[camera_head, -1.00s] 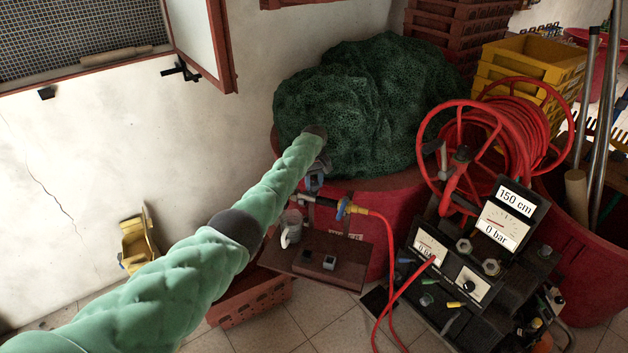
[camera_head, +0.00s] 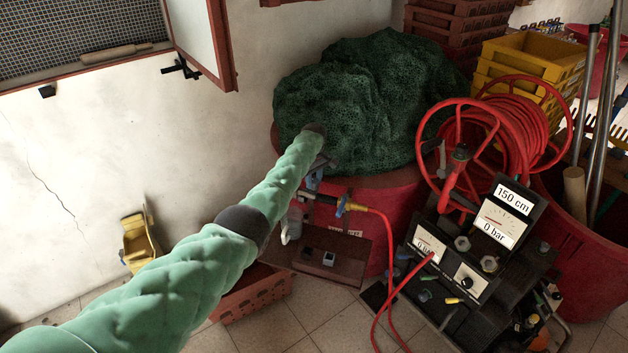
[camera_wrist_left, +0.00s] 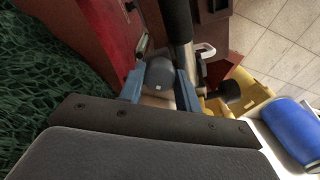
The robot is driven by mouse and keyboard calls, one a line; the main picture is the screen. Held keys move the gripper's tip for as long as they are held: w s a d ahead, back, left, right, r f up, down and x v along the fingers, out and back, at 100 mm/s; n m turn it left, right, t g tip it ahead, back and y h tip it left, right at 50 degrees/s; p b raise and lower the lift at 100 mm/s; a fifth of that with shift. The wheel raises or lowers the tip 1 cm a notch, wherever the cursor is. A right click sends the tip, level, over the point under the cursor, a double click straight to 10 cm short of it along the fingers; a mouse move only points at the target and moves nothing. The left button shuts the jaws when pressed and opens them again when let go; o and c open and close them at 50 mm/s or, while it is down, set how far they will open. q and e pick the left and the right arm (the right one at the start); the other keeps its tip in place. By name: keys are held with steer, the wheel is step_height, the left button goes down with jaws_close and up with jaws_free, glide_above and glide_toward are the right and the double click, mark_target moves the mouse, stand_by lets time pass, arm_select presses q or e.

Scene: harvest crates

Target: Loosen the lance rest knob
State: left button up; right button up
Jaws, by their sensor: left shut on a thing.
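My left gripper (camera_head: 316,180) reaches down beside the big red tub, at the lance holder above a small brown shelf. In the left wrist view its two blue fingers (camera_wrist_left: 160,88) are shut on a dark grey round knob (camera_wrist_left: 160,72), which I take to be the lance rest knob. In the head view the knob is hidden by my wrist. My right gripper is in neither view.
A red hose (camera_head: 385,228) runs from the lance to a gauge unit (camera_head: 500,222) reading 0 bar. Dark green netting (camera_head: 360,100) heaps over the red tub (camera_head: 385,200). A pale mug (camera_head: 293,222) stands on the brown shelf (camera_head: 345,262). A red hose reel (camera_head: 500,135) stands right.

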mark_target(314, 180)
arm_select(q)
steer(key=o, duration=1)
steer(key=shift+c, duration=0.2)
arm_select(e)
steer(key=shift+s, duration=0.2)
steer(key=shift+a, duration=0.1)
arm_select(q)
steer(key=shift+r, duration=0.35)
step_height(314, 180, up, 6)
steer(key=shift+f+b, duration=0.15)
steer(key=shift+b, duration=0.75)
steer(key=shift+r, duration=0.65)
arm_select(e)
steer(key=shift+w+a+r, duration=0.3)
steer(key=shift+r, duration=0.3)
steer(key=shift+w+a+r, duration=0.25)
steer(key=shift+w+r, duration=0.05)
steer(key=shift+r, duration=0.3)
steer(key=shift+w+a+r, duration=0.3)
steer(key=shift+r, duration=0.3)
